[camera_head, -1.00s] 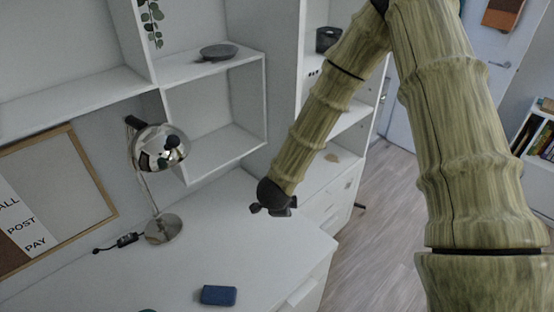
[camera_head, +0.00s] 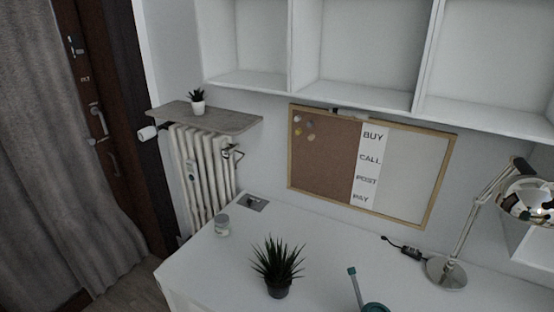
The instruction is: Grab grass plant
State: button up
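A spiky green grass plant (camera_head: 277,262) in a small dark pot stands upright on the white desk (camera_head: 215,268), near the bottom middle of the head view. A smaller spiky plant (camera_head: 198,97) in a white pot stands on the grey shelf above the radiator. My gripper and arm are out of view now, so I cannot see the gripper's state.
A small jar (camera_head: 222,226) stands left of the grass plant. A teal object (camera_head: 373,306) with an upright stem is to its right, cut off below. A silver lamp (camera_head: 446,272) stands at the right. White shelves (camera_head: 365,92) hang above.

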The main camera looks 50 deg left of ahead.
aim_at(278, 277)
jog(key=k, duration=0.95)
jog(key=u, duration=0.9)
jog(key=i, duration=0.95)
jog(key=u, duration=0.35)
